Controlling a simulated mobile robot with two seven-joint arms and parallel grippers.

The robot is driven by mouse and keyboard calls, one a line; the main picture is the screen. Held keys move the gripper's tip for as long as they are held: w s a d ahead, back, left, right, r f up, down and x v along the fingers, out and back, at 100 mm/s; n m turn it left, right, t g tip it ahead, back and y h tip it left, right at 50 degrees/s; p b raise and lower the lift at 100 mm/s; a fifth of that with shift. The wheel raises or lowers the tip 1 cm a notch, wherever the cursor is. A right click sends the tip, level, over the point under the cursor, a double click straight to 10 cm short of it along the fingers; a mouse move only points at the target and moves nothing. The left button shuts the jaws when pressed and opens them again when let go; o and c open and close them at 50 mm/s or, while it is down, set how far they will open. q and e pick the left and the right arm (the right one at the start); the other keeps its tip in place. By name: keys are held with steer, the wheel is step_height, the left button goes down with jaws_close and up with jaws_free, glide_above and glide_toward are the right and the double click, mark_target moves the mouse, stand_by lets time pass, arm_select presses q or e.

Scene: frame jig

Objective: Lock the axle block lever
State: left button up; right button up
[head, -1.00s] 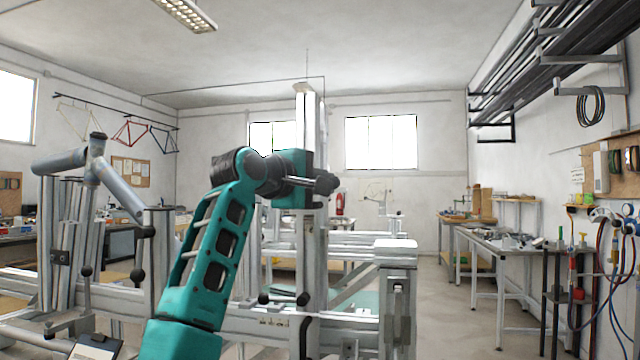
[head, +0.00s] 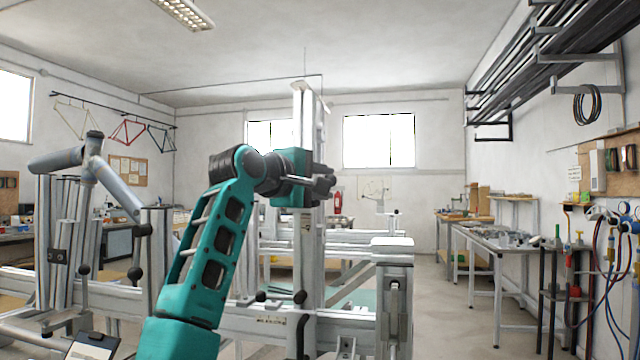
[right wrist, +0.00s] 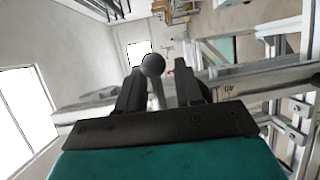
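In the head view this knob cannot be made out beside the gripper. My left gripper is not in view.
Other ball-knob levers stand on the jig, one at the left upright (head: 142,230) and one on the lower rail (head: 300,297). A grey tube assembly (head: 110,175) is at the left. Workbenches (head: 490,235) line the right wall, with open floor before them.

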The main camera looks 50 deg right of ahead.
steer(key=a, duration=1.3)
steer(key=shift+r, duration=0.4)
steer(key=shift+d, duration=0.1)
